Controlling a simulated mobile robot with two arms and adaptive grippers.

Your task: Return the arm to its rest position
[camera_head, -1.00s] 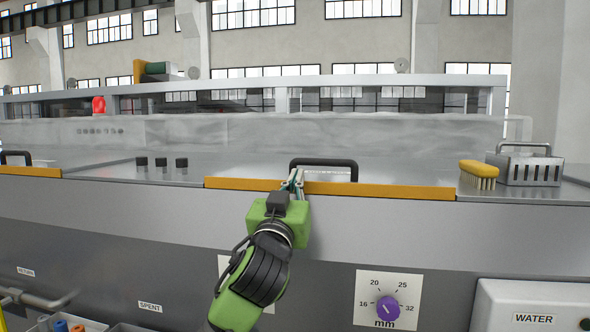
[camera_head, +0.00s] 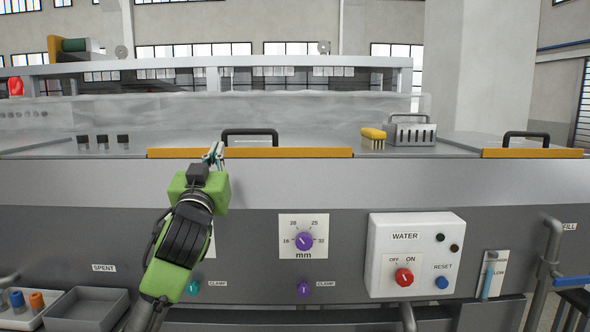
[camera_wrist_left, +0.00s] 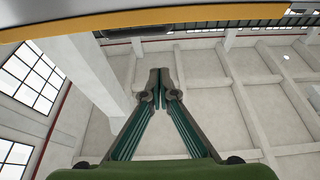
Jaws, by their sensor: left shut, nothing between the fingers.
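My left gripper (camera_head: 216,154) is at the end of the green arm, in front of the machine's front edge. Its fingertips are by the yellow-edged lid (camera_head: 290,153), left of the lid's black handle (camera_head: 250,132); I cannot tell from the head view whether they touch the lid. In the left wrist view the fingers (camera_wrist_left: 159,82) meet at the tips with nothing between them, and the lid's yellow edge (camera_wrist_left: 190,16) crosses the top. My right gripper is out of view.
The panel has a purple mm dial (camera_head: 304,241), a WATER box (camera_head: 415,254) with a red knob (camera_head: 404,277), and clamp knobs. A yellow brush (camera_head: 373,134) and slotted metal box (camera_head: 409,133) stand on top. Grey trays (camera_head: 88,308) are at lower left. A pipe (camera_head: 547,270) stands at right.

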